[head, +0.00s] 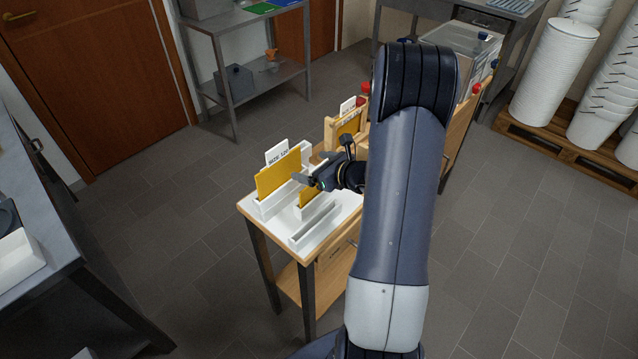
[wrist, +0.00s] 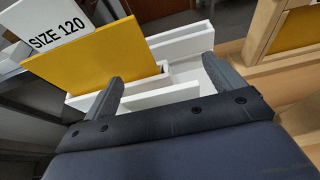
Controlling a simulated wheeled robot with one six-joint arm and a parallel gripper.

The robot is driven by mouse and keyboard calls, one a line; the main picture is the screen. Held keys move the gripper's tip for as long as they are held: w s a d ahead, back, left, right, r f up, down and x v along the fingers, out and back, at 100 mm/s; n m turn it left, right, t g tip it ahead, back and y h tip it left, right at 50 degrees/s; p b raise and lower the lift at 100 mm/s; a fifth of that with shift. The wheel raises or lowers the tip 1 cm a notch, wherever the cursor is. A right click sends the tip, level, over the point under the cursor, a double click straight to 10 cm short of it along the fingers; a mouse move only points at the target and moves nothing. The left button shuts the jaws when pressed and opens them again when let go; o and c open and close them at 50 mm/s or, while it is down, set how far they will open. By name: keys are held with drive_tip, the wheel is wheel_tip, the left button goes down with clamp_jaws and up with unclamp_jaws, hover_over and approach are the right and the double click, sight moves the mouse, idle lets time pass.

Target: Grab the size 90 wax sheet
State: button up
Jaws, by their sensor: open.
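No label reading size 90 is legible in either view. A large yellow wax sheet (head: 277,176) stands upright in a white slotted holder, with a white SIZE 120 card (head: 278,152) behind it. Both also show at left in the wrist view, the sheet (wrist: 95,62) and the card (wrist: 58,30). A smaller yellow sheet (head: 308,195) stands in a holder just below my gripper, partly hidden by it; its label is not visible. My gripper (head: 306,181) is open, above the holders. In the wrist view its fingers (wrist: 163,82) are apart with nothing visibly held.
The holders stand on a small white-topped wooden table (head: 257,232); an empty white holder (head: 312,228) is at its front. A wooden frame (head: 331,133) holding another yellow sheet (head: 350,124) stands behind. My arm hides the table's right side. Floor is clear left of the table.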

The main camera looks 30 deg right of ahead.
drive_tip(key=c, duration=1.3)
